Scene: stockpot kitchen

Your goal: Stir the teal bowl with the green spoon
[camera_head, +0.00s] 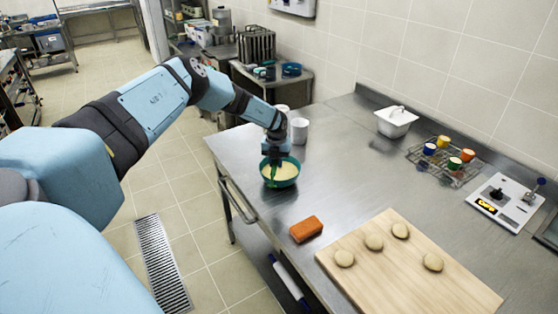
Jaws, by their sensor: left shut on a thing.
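The teal bowl (294,180) stands on the steel counter near its left edge, with pale yellow contents. My left gripper (275,156) is over the bowl, pointing down, and is shut on the green spoon (273,172). The spoon's lower part is in the bowl, at the left side of the pale contents. Part of the spoon is hidden by the gripper. My right gripper is not in view.
White cups (299,131) stand just behind the bowl. An orange sponge (306,229) and a wooden board (400,270) with several dough pieces lie nearer. A white container (396,122), a wire rack (447,165) with colored cups and a scale (503,200) stand to the right. The counter's middle is clear.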

